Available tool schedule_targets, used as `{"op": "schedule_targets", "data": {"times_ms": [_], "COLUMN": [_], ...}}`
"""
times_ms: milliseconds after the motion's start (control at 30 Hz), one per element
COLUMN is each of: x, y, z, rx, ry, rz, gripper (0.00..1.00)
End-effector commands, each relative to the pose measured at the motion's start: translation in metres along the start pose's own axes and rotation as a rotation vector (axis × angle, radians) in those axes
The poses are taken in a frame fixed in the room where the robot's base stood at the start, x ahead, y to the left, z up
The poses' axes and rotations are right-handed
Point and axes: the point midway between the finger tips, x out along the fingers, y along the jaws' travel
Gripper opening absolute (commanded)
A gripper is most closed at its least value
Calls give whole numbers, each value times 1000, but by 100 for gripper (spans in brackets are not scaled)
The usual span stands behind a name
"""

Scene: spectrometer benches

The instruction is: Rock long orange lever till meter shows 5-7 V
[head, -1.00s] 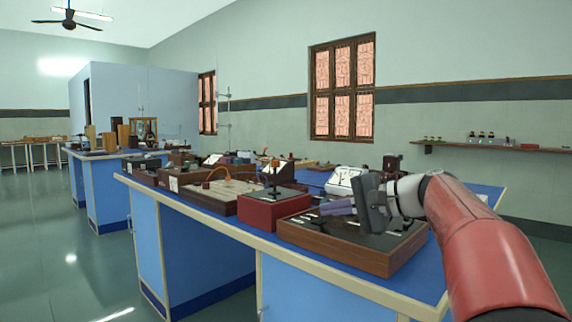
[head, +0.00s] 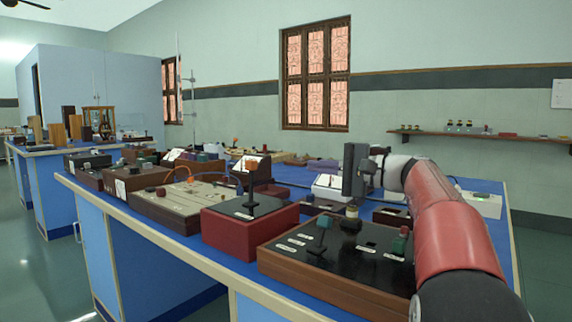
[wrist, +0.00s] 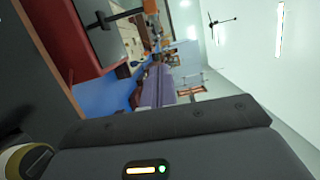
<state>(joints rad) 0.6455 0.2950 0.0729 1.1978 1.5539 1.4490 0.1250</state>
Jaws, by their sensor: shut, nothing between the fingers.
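My gripper (head: 322,166) is shut and empty, held above the bench with its purple fingers pointing left in the head view. The fingers also show in the wrist view (wrist: 160,86), close together and apart from anything. A thin curved orange piece, perhaps a wire, arches over a beige board (head: 170,204) left of the gripper. A small sloped-front instrument (head: 262,168) stands behind the red box, and it may be a meter. Its reading is too small to tell.
A wooden box with a black top (head: 310,262) stands below my gripper, with upright knobs and white labels. A red box (head: 235,232) with a black upright post (head: 251,190) is left of it. Several other instruments crowd the blue bench (head: 150,238). The air above is clear.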

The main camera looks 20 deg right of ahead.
Motion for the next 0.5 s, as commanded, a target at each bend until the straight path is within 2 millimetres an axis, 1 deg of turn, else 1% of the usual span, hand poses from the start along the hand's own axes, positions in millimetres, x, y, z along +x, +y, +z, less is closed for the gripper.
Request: {"op": "schedule_targets", "data": {"times_ms": [167, 400, 500], "x": [29, 82, 99], "y": [0, 0, 0], "z": [1, 1, 3], "rx": [2, 2, 0], "ry": [-5, -5, -3], "rz": [1, 1, 1], "gripper": [0, 0, 0]}}
